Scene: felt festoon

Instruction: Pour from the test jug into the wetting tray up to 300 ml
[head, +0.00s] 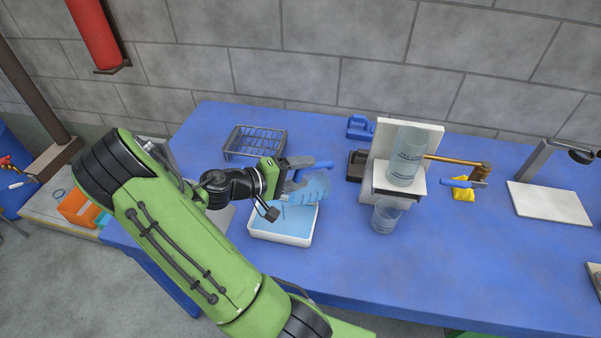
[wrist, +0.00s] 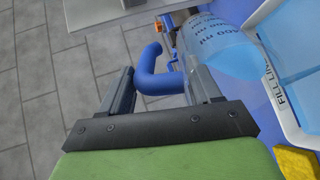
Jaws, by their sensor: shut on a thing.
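The test jug (head: 314,188) is clear, with a blue handle and printed ml marks. It is tipped over the wetting tray (head: 253,232), a white rectangular tray holding light blue liquid. My gripper (head: 292,167) is shut on the jug's blue handle, above the tray's back edge. In the wrist view the handle (wrist: 158,82) lies between the fingers (wrist: 160,70), and blue liquid shows inside the jug (wrist: 215,38). The tray's wall (wrist: 270,85) there carries a fill line label. I cannot tell whether a stream is falling or exactly where the level stands.
A wire basket (head: 255,143) stands behind the tray. To the right are a white stand (head: 430,135) with a clear cylinder (head: 405,157), a clear cup (head: 384,217) and a brass-coloured tool (head: 460,163). A yellow block (wrist: 295,161) lies beside the tray.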

